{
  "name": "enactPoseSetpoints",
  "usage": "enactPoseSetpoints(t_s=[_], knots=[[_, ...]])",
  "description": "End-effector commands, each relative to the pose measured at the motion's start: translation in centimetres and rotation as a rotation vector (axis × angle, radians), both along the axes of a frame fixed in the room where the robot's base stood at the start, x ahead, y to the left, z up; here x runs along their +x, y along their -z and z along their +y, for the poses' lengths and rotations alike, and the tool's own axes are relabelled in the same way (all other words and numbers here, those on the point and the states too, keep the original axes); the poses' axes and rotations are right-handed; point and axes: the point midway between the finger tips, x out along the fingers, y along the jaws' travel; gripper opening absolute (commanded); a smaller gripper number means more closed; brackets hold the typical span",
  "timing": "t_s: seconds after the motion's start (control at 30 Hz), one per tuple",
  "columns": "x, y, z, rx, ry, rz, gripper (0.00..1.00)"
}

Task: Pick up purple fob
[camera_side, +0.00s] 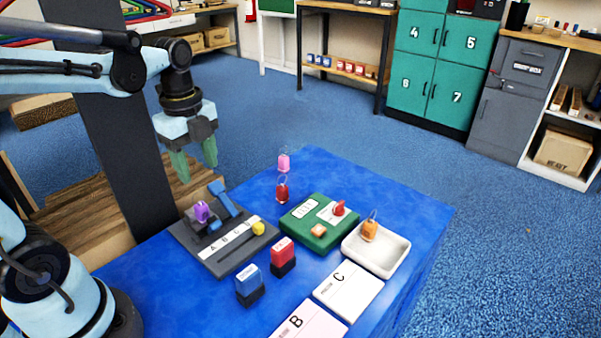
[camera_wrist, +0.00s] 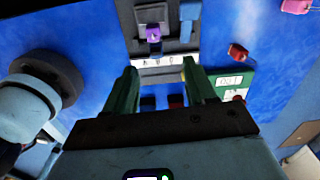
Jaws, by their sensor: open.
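The purple fob (camera_side: 202,212) is on the grey panel (camera_side: 222,262) at the left of the blue table, near a raised blue lever. It also shows in the wrist view (camera_wrist: 153,34), near the top middle, beyond my fingertips. My gripper (camera_side: 193,168) hangs above and behind the fob, well clear of it. Its green fingers point down, apart, with nothing between them. The fingers also show in the wrist view (camera_wrist: 160,80), spread apart.
A red fob (camera_side: 282,190) and a pink fob (camera_side: 284,162) stand at the back of the table. A green box (camera_side: 303,237), a white tray (camera_side: 384,270) with an orange fob (camera_side: 369,231), a red block (camera_side: 283,252) and a blue block (camera_side: 249,281) are nearby. Cards lie in front.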

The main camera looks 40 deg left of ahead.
Motion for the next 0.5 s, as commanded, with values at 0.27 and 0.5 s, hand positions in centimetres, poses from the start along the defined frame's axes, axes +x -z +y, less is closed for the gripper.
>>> enactPoseSetpoints(t_s=[0.27, 0.5], knots=[[0.0, 1.2, 0.4, -0.006, 0.076, 0.028, 0.55], [-0.1, 4.3, 0.4, -0.005, 0.074, 0.026, 0.55]])
